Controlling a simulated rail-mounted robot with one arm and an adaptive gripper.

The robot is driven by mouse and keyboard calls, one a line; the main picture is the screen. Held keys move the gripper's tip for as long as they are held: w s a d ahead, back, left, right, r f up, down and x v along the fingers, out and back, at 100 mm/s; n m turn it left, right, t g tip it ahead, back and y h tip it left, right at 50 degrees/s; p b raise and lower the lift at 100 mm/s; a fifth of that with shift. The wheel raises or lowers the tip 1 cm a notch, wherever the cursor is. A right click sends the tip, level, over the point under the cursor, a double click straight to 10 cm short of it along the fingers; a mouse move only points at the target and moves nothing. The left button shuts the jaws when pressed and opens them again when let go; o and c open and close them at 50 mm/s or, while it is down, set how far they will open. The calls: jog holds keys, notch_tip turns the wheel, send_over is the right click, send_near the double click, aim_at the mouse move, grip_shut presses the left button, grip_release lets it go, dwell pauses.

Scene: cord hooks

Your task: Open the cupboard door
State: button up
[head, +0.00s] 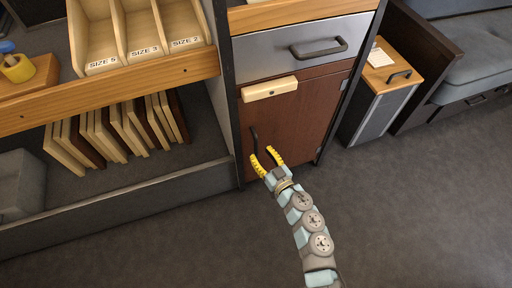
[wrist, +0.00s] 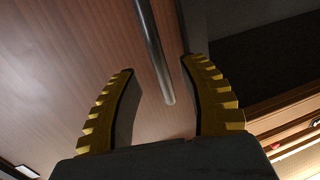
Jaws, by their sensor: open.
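The cupboard door (head: 304,112) is a reddish-brown wooden panel below a grey drawer. It looks shut in the head view. Its dark upright bar handle (head: 255,139) is near the door's left edge. My gripper (head: 264,153) is open at the lower part of the handle, with its yellow ridged fingers pointing up toward the door. In the wrist view, the handle (wrist: 154,50) runs down between the two open fingers (wrist: 163,75), and its lower end shows in the gap. I cannot tell whether either finger touches it. The door panel (wrist: 60,70) also fills the left of the wrist view.
A grey drawer (head: 305,49) with a dark handle is above the door, and a pale wooden block (head: 270,89) is at the door's top. Shelves with upright boards (head: 115,128) stand left. A small cabinet (head: 380,92) stands right. The floor (head: 420,190) at right is clear.

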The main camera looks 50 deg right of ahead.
aim_at(257, 148)
jog(key=shift+x, duration=1.9)
grip_shut()
